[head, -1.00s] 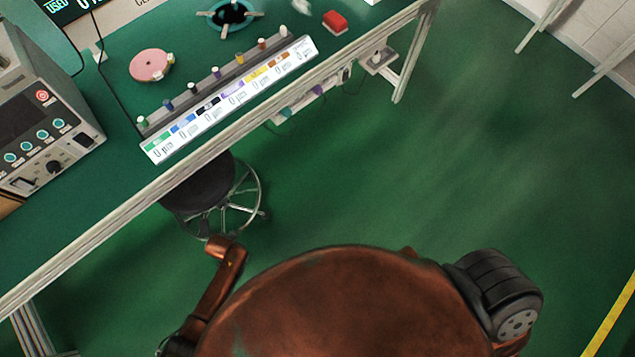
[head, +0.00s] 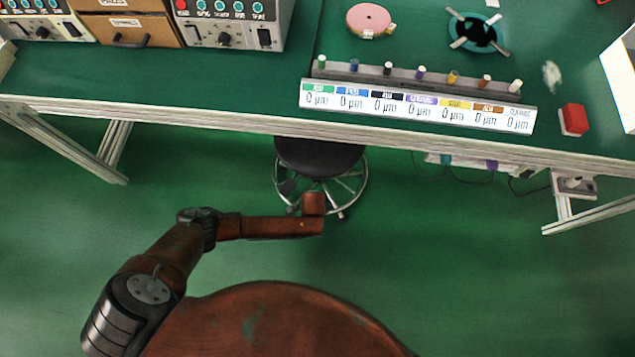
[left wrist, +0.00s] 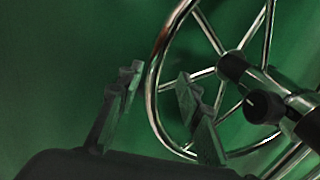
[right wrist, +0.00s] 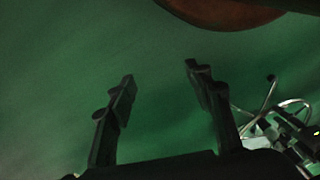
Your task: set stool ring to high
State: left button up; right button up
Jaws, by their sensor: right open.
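The stool has a round dark seat (head: 320,156), partly under the bench edge, and a chrome foot ring (head: 364,184) below it. In the left wrist view the ring (left wrist: 152,95) is large and curves through the space between the fingertips. My left gripper (left wrist: 158,80) is open there; I cannot tell whether a finger touches the tube. A black knob (left wrist: 263,106) sits near the stool's column, right of the fingers. In the head view my left arm ends beside the stool, its fingers hidden. My right gripper (right wrist: 160,75) is open and empty; chrome stool parts (right wrist: 262,112) show to its right.
The green bench (head: 230,85) runs across above the stool, with a labelled display strip (head: 417,105), a pink disc (head: 368,18) and a red block (head: 573,119) on top. Bench legs (head: 115,150) stand at left and right. Green floor is clear around the stool.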

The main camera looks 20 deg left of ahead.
pick_arm(q)
jog(key=shift+w+a+f+b, duration=0.15)
jog(key=shift+f+b, duration=0.3)
jog(key=shift+f, duration=0.65)
jog(key=shift+w, duration=0.1)
pick_arm(e)
jog(key=shift+t+y, duration=0.3)
jog(key=shift+t, duration=0.3)
jog(key=w+a+f, duration=0.1)
jog(key=w+f, duration=0.1)
jog(key=shift+w+a+f, duration=0.2)
jog(key=shift+a+f, duration=0.15)
jog(key=shift+a, duration=0.05)
pick_arm(q)
jog(key=shift+c, duration=0.3)
grip_shut()
